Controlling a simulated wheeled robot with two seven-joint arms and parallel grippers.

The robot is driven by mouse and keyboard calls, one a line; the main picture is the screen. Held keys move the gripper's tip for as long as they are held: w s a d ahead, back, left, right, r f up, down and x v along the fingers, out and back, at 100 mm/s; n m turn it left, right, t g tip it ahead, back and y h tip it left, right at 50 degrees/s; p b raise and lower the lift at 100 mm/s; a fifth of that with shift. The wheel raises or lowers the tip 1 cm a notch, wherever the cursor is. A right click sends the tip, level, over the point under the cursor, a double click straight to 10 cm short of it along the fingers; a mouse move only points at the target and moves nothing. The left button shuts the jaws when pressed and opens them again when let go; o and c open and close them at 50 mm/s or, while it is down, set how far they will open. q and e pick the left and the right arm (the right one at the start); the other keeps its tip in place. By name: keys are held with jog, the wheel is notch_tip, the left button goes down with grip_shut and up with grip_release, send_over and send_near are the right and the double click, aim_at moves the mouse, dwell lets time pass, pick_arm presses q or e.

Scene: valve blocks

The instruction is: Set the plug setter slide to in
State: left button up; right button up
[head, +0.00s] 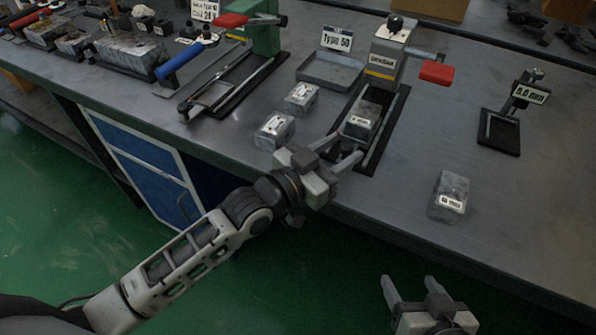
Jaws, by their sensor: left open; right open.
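A grey press-like device (388,50) with a yellow stripe, a black knob and a red handle (437,72) stands at the back of the bench. Its label is too small to read surely, so I cannot confirm that it is the plug setter. A black-railed track (388,128) runs from it toward the bench's front edge. A labelled grey block (361,122) sits between the rails, apart from the device body. My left gripper (345,148) is open at the front end of the track, its fingers pointing at the block. My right gripper (410,284) is open and empty, off the bench front.
Two labelled blocks (275,130) (301,98) lie left of the track, near a grey tray (330,70). A third block (449,195) and a sign stand (499,132) are to the right. A green press (263,32) with a railed base is at left. Bench between is clear.

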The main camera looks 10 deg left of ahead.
pick_arm(q)
jog(key=v, duration=1.3)
jog(key=shift+s+a, duration=0.2)
jog(key=shift+s, duration=0.05)
